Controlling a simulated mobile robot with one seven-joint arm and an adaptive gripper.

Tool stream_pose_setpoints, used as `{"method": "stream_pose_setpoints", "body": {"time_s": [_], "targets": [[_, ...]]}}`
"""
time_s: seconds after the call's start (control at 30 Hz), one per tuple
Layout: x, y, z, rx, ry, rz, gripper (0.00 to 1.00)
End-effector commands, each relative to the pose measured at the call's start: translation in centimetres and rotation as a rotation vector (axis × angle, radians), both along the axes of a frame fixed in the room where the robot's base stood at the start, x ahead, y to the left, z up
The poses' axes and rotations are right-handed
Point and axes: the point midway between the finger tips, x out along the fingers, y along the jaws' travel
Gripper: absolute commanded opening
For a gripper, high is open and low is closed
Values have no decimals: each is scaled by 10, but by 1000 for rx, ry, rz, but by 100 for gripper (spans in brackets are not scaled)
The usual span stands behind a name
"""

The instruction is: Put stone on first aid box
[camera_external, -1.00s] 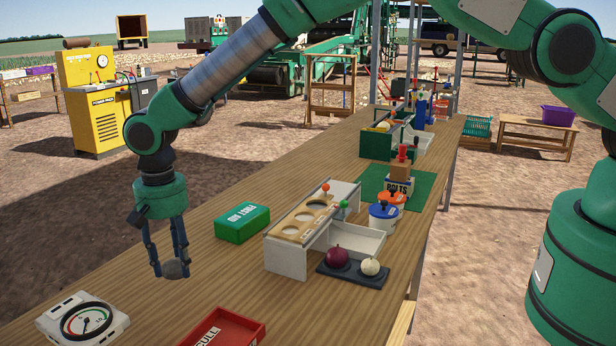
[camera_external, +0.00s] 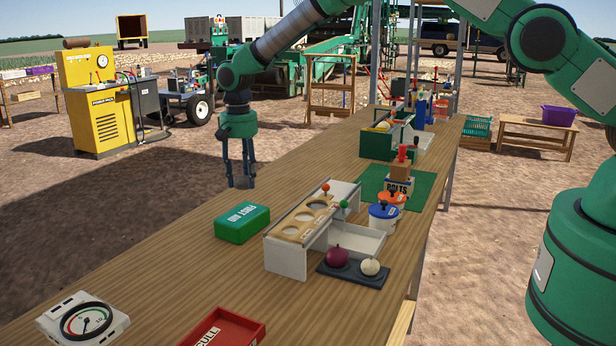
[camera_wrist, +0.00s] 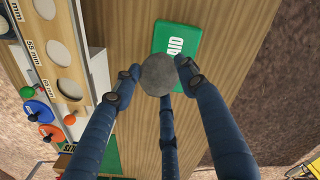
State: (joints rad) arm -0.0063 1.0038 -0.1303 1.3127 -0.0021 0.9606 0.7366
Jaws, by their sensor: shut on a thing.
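The stone (camera_wrist: 158,75) is a round grey lump. My gripper (camera_wrist: 158,76) is shut on it, with the fingers around its sides in the wrist view. In the external view my gripper (camera_external: 241,182) hangs pointing down above the table's left edge, above and slightly behind the green first aid box; the stone is hard to make out there. The first aid box (camera_external: 243,223) lies flat on the table with white lettering on it. In the wrist view the box (camera_wrist: 178,38) shows below and beyond the stone, which partly covers it. The box top carries nothing visible.
A sizing stand (camera_external: 290,258) with round holes is right of the box. A dark tray (camera_external: 352,275) holds a red and a white onion. A gauge (camera_external: 82,320) and a red tray (camera_external: 225,330) lie at the near end. The wood around the box is clear.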

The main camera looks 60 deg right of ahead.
Motion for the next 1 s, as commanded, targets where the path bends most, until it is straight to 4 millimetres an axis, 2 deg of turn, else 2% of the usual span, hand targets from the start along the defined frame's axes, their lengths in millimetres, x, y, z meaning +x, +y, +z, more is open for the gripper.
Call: {"method": "stream_pose_setpoints", "body": {"time_s": [0.1,0.2,0.63,0.77,1.0], "targets": [[0,-17,4,0,-1,-9,5],[0,-23,5,0,-1,-11,5],[-1,-24,2,0,0,-11,5],[-1,-24,-10,0,0,-11,5],[-1,-23,-45,0,1,-11,5]]}}
